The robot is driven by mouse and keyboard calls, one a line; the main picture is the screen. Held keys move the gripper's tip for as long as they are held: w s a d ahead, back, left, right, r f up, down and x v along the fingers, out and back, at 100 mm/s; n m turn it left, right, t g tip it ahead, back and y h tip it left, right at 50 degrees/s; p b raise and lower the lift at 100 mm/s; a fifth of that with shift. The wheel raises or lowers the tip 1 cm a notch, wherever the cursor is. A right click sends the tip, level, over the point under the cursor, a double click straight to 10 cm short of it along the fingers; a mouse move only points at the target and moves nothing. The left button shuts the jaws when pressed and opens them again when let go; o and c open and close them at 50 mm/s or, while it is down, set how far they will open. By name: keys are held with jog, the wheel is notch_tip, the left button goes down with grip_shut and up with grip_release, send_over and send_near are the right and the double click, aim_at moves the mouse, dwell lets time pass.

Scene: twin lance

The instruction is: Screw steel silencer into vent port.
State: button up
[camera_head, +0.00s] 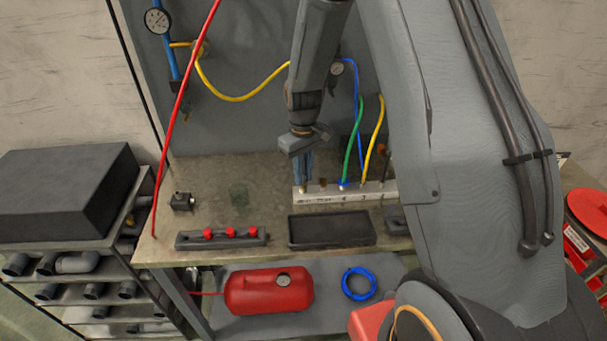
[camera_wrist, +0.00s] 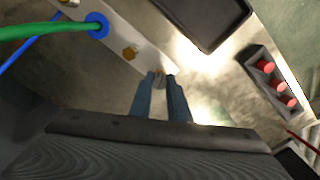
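My gripper (camera_head: 304,182) points down over the left end of the pale manifold block (camera_head: 377,189). Its two blue-grey fingers also show in the wrist view (camera_wrist: 161,82). A small greyish-tan metal piece, apparently the steel silencer (camera_wrist: 160,78), sits between the fingertips, which look closed on it. It is at the end of the manifold bar (camera_wrist: 112,30); the vent port is hidden beneath it, and I cannot tell how deep the piece sits. A brass hex fitting (camera_wrist: 130,53) stands in the manifold beside it.
Green (camera_head: 353,140), blue and yellow hoses rise from the manifold's right part. In front lie a black tray (camera_head: 332,231) and a dark holder with red-topped parts (camera_head: 222,240). A small black block (camera_head: 182,202) stands left. The bench between is clear.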

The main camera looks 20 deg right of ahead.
jog(key=shift+o, duration=1.3)
jog(key=n, duration=1.2)
jog(key=shift+n, duration=0.4)
jog(key=n, duration=1.2)
jog(key=shift+n, duration=0.3)
